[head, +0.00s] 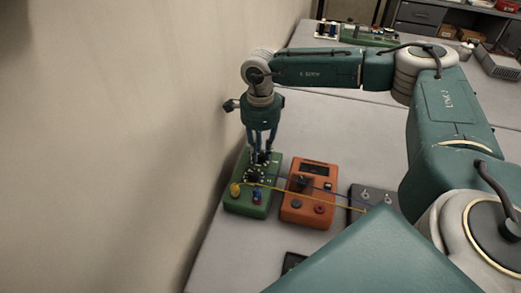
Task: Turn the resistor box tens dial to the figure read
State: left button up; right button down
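The resistor box is probably the green box (246,208) on the table next to the wall. It has black dials with white marks, and yellow and blue plugs at its near end. My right gripper (262,154) points down over the far part of this box, with its fingertips at or just above a dial there. The fingers hide part of that dial, so I cannot tell whether they touch or grip it. The dial figures are too small to read. An orange meter (309,207) with a dark display stands just right of the box; its reading is not legible. My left gripper is not in view.
Yellow and blue leads run right from the boxes to a dark block (368,194) marked with figures. The wall (150,130) is close on the left. Another green device (368,36) stands at the back. The grey table (335,130) behind the meter is clear.

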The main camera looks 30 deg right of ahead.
aim_at(261, 154)
jog(key=shift+f+m+b, duration=0.1)
jog(key=shift+m+b, duration=0.85)
jog(key=shift+m, duration=0.65)
jog(key=shift+d+m+b, duration=0.1)
jog(key=shift+m+b, duration=0.5)
jog(key=shift+m, duration=0.7)
jog(key=c, duration=1.5)
grip_release()
jog(key=shift+c, duration=0.2)
notch_tip(261, 154, up, 12)
